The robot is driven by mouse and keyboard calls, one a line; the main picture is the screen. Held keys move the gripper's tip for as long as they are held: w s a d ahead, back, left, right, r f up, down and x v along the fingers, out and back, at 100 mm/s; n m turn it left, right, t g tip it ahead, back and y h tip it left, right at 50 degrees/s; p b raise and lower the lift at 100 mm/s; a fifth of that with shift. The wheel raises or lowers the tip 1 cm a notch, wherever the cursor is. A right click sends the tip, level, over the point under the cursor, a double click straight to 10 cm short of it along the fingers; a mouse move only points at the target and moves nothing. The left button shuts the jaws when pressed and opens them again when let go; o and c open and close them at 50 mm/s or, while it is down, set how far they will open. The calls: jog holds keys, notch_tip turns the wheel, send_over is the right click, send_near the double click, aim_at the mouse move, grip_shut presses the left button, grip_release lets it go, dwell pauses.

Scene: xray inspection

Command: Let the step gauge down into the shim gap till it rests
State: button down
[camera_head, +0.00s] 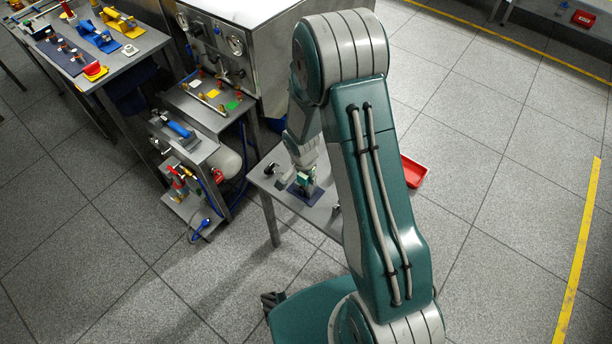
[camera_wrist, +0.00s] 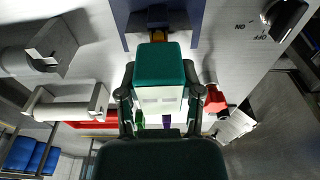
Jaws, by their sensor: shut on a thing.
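In the wrist view my gripper (camera_wrist: 159,82) has its dark fingers closed on both sides of a teal and white block, which I take to be the step gauge (camera_wrist: 160,62). A small yellow part shows just past its far end. Beyond it lies a dark blue piece (camera_wrist: 118,28) with a dark and orange part in its middle. The shim gap cannot be made out, and I cannot tell whether the gauge touches anything. In the head view my gripper (camera_head: 306,178) is low over a dark blue mat (camera_head: 301,196) on a small grey table (camera_head: 265,183).
A red tray (camera_head: 413,171) lies right of my arm. A bench with valves (camera_head: 205,92) and a tool table (camera_head: 120,62) stand at left. In the wrist view a grey block (camera_wrist: 48,45) and a red part (camera_wrist: 214,100) flank my gripper.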

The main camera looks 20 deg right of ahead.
jog(key=shift+r, duration=1.45)
jog(key=shift+f, duration=1.8)
dwell(1.6)
jog(key=shift+r, duration=3.8)
